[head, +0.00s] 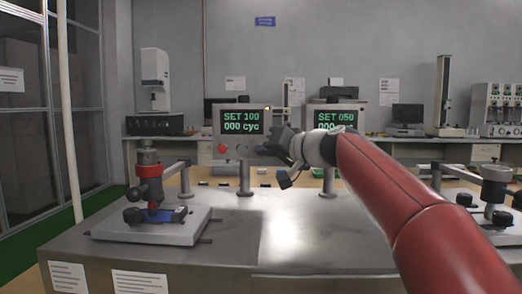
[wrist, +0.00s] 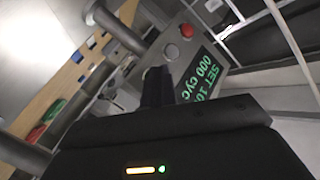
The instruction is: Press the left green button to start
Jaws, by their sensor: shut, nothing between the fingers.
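The left control box (head: 229,125) stands on a post at the back of the bench, its green display (head: 241,122) reading SET 100, 000 cyc. Below the display are a red button (head: 222,148) and a grey button (head: 242,148). My gripper (head: 264,146) is shut and empty at the box's lower right, covering that corner. In the wrist view the fingers (wrist: 157,76) point at the box's button row, close to the grey button (wrist: 170,52); the red button (wrist: 187,31) lies beyond.
A second control box (head: 335,117) reading SET 050 stands to the right, partly behind my arm. A test rig (head: 150,225) with a red-and-black clamp stands on the bench (head: 215,250) at left. Another rig (head: 495,190) is at right. The bench's front middle is clear.

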